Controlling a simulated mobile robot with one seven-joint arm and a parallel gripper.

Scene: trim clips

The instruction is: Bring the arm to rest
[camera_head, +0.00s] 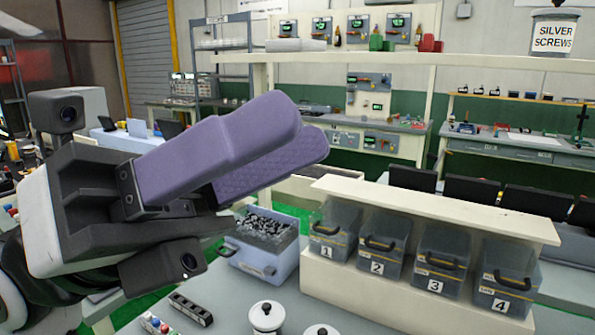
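My gripper (303,138) is raised at the left of the head view, with its two purple fingers pointing right and slightly up. The near finger partly covers the far one. The textured inner face of the far finger shows, so the fingers are apart. I see nothing held between them. My arm comes in from the lower left. The gripper is in front of the bench and appears above it, touching nothing that I can see.
A grey-blue bin (262,262) of small dark parts stands below the gripper. Right of it, several numbered clear bins stand in a cream rack (360,290). White lidded pots (266,317) and a black slotted strip (191,308) are at the front. A "SILVER SCREWS" jar (554,36) sits on the upper shelf.

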